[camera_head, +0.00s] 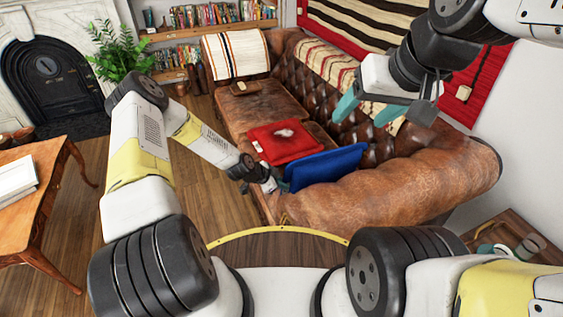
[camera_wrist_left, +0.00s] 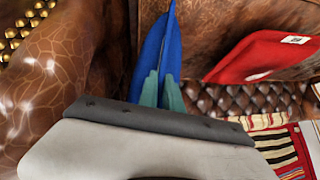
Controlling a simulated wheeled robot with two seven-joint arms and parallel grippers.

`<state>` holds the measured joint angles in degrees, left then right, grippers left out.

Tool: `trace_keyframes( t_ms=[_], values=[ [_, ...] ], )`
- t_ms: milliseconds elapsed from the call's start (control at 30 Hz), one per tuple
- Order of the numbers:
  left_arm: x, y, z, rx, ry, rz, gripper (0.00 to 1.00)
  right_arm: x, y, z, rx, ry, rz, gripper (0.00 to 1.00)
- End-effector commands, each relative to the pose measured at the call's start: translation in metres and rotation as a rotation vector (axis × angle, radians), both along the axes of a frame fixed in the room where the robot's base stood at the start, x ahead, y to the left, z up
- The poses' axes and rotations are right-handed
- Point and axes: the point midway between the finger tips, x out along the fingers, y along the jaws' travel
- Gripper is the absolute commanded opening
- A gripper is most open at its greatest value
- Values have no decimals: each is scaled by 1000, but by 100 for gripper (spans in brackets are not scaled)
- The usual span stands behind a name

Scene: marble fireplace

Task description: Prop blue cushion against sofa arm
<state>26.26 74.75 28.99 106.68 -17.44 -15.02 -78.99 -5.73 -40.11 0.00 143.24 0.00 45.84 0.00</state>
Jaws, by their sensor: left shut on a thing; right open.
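The blue cushion (camera_head: 325,167) stands tilted on the brown leather sofa (camera_head: 262,112), close against the inner side of the near sofa arm (camera_head: 385,195). My left gripper (camera_head: 272,184) is at the cushion's left end, shut on its edge. In the left wrist view, the teal fingers (camera_wrist_left: 161,92) pinch the blue cushion (camera_wrist_left: 160,45), with the leather sofa arm (camera_wrist_left: 60,85) at left. Whether the cushion's lower edge rests on the seat is hidden. My right gripper (camera_head: 385,108) is open and empty, high in front of the sofa back.
A red cushion (camera_head: 283,141) lies on the seat beside the blue one; the red cushion (camera_wrist_left: 265,55) also shows in the left wrist view. A wooden table (camera_head: 50,180) stands at left. A small wooden side table (camera_head: 520,235) is at right. The floor between table and sofa is clear.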

Motion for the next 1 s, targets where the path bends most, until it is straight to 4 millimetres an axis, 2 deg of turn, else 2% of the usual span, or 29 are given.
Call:
trace_keyframes(
  t_ms=[367,1000],
  values=[
    [1,-1,0,-2,-1,0,0,0,0,0,0,0,0,65],
    [1,-1,-12,0,-2,0,0,0,0,0,0,0,0,65]
  ],
)
